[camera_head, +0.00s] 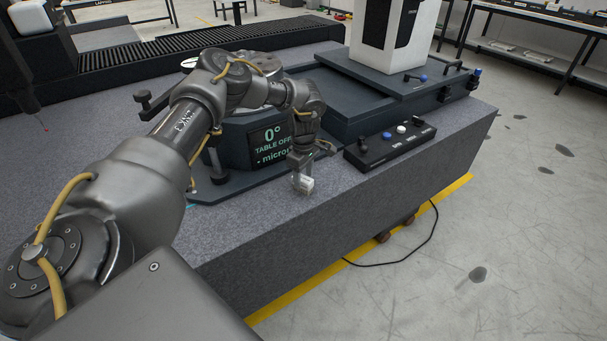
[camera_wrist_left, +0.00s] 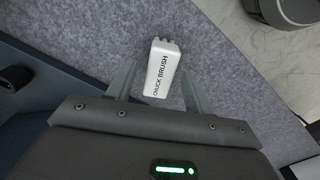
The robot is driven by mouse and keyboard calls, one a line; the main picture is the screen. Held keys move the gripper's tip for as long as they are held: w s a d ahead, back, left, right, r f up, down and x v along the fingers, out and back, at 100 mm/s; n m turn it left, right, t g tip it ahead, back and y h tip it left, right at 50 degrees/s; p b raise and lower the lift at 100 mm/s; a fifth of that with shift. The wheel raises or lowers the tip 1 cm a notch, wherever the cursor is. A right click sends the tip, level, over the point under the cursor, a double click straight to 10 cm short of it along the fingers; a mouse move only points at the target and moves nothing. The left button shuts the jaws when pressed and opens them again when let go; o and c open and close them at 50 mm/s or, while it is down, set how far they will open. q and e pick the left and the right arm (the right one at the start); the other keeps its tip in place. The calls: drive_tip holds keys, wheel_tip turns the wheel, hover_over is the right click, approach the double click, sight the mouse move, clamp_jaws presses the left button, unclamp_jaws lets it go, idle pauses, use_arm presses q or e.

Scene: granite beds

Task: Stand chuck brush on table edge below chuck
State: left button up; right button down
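The chuck brush is a small white block lettered CHUCK BRUSH (camera_wrist_left: 161,72), with short pegs or bristles at its far end. In the left wrist view it is between my left gripper's two fingers (camera_wrist_left: 158,86), with a visible gap on the left side. My left gripper (camera_head: 303,180) is open around it, low over the granite edge; the brush (camera_head: 307,184) shows small and pale there. Whether it touches the granite is unclear. A round metal part, seemingly the chuck (camera_head: 262,62), is mostly hidden behind my left arm. My right gripper is not in view.
The dark base with the "0° TABLE OFF" display (camera_head: 270,143) stands just behind the gripper. A control box with knobs (camera_head: 390,146) is to its right. The granite bed (camera_head: 235,215) drops off at the front to a floor with a yellow stripe (camera_head: 300,290) and a black cable.

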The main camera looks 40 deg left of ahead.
sight(304, 178)
use_arm(q)
drive_tip(key=shift+r, duration=0.5)
wheel_tip(304, 178, up, 11)
drive_tip(key=shift+r, duration=0.2)
